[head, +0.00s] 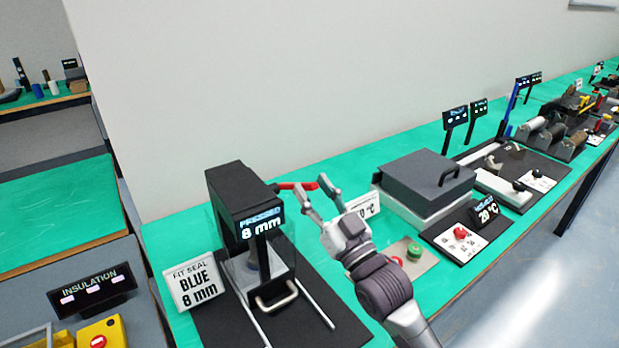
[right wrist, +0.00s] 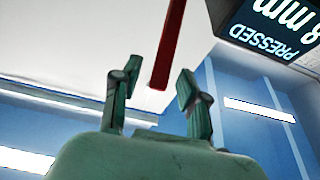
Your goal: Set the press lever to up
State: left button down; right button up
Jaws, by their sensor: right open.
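The black press (head: 238,195) stands on a dark mat on the green bench in the head view. Its display reads "PRESSED 8 mm" and also shows in the right wrist view (right wrist: 275,28). The red press lever (head: 293,186) sticks out to the right from the press's upper side, about level. My right gripper (head: 315,187) is open at the lever's outer end. In the right wrist view the lever (right wrist: 170,45) comes down from the top, its end between the open fingertips (right wrist: 155,82) in the picture; contact cannot be told. My left gripper is out of view.
A sign (head: 194,286) reading "FIT SEAL BLUE 8 mm" stands left of the press. A green button (head: 414,251) and a dark lidded box (head: 424,180) are to the right of my arm. The wall rises behind the bench.

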jog(key=shift+x, duration=0.95)
jog(key=shift+c, duration=0.2)
grip_shut()
